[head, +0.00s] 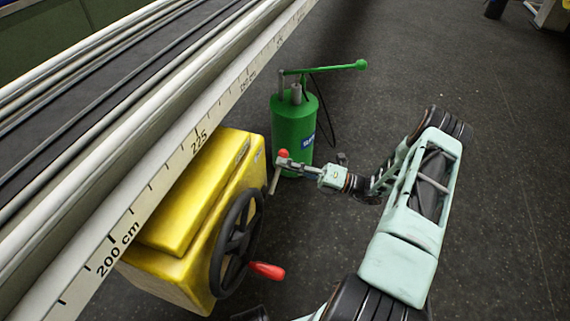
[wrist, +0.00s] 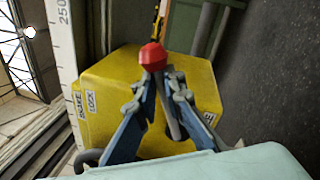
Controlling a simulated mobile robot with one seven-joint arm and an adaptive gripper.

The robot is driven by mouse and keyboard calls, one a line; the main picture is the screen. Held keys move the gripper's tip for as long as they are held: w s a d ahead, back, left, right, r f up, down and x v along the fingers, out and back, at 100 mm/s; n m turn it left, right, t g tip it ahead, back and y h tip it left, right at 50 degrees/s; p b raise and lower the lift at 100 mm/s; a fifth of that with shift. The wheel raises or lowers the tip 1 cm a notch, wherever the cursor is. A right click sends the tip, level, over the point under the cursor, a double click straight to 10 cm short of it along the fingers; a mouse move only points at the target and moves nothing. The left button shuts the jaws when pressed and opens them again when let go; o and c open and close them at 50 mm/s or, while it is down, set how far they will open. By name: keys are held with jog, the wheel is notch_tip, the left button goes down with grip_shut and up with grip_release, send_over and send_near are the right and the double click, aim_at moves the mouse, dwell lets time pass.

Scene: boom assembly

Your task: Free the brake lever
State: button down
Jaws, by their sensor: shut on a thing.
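The brake lever is a thin grey rod with a red knob (head: 283,154) at its top, on the right side of the yellow housing (head: 200,190). In the wrist view the red knob (wrist: 153,56) stands just beyond my fingertips, and the grey rod (wrist: 172,120) runs down between the fingers. My gripper (head: 287,165) is shut on the lever just below the knob; it also shows in the wrist view (wrist: 155,75). The lever's lower end is partly hidden by my finger.
A black handwheel (head: 238,243) with a red handle (head: 267,270) is on the housing's near side. A green pump canister (head: 293,130) with a long handle stands close behind my gripper. A long rail with a centimetre scale (head: 165,160) runs above the housing.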

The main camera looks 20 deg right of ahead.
jog(key=shift+f, duration=0.1)
dwell(0.3)
jog(key=c, duration=2)
grip_release()
jog(key=shift+c, duration=0.2)
jog(key=shift+d, duration=0.1)
jog(key=v, duration=1.2)
